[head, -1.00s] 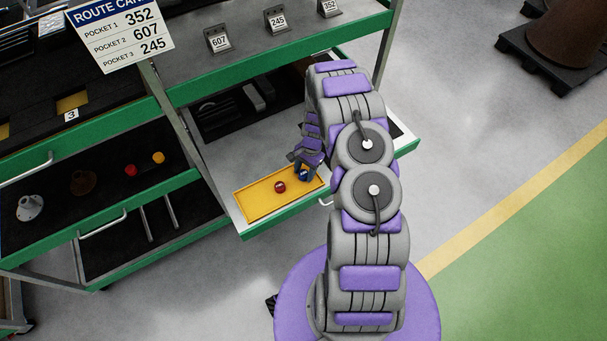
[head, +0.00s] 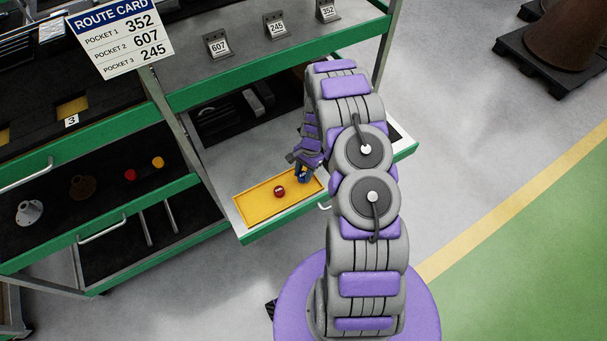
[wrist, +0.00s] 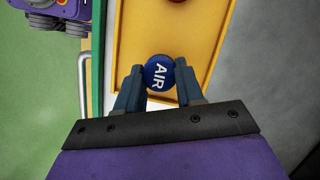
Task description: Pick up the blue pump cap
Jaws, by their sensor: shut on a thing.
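The blue pump cap (wrist: 159,73), round with "AIR" in white letters, is between the two fingers of my gripper (wrist: 160,83) in the wrist view. The fingers are shut on its sides. In the head view my gripper (head: 301,170) is over the right end of a yellow tray (head: 250,208), and the blue cap (head: 301,177) shows just below the fingers. I cannot tell how far the cap is above the tray.
A red cap (head: 279,191) lies in the yellow tray, left of my gripper. The tray sits in an open drawer with a green front (head: 285,218). A shelf with numbered stands (head: 217,46) is above and behind.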

